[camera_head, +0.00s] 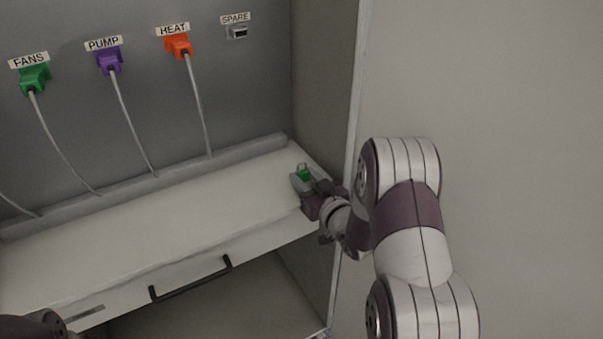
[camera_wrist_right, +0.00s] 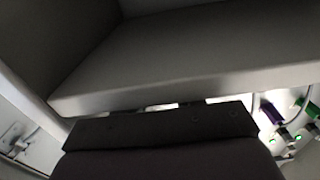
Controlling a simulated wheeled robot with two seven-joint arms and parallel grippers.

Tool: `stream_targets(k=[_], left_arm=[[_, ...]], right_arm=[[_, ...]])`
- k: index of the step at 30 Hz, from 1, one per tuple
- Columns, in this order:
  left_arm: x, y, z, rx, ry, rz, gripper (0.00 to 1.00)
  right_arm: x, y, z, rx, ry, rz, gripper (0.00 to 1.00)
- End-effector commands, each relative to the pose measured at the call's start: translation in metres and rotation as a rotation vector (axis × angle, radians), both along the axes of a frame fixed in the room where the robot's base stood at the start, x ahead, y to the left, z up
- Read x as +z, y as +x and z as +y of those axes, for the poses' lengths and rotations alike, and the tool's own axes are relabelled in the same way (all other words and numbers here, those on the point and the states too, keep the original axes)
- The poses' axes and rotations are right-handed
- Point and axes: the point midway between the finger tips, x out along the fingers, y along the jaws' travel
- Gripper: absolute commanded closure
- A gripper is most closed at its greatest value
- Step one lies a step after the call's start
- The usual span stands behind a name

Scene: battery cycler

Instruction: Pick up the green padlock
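The green padlock (camera_head: 303,175) is a small block with a metal shackle pointing up, at the right end of the white shelf in the head view. My right gripper (camera_head: 304,183) is right at it, with its grey fingertips beside the padlock and hiding its lower part. I cannot tell whether the fingers are open or shut on it, or whether the padlock rests on the shelf. In the right wrist view a dark gripper part fills the bottom, and the padlock cannot be made out. My left gripper is not in view; only a dark part of my left arm shows at bottom left.
The white shelf (camera_head: 150,215) is otherwise clear, with a black handle (camera_head: 190,279) on its front. Green (camera_head: 35,78), purple (camera_head: 109,60) and orange (camera_head: 179,45) plugs with hanging cables sit in the back panel. A side wall (camera_head: 325,90) stands close to my right gripper.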

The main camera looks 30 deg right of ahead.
Motion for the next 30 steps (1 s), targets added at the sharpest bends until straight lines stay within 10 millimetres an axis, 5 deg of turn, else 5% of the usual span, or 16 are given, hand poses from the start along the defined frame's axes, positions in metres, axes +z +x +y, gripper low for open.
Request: stream_targets(k=[19, 30], left_arm=[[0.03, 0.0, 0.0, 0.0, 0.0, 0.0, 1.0], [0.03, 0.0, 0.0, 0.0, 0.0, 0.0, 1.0]], right_arm=[[0.04, 0.0, 0.0, 0.0, -0.001, -0.001, 0.86], [0.04, -0.001, 0.0, 0.0, 0.0, 0.0, 0.86]])
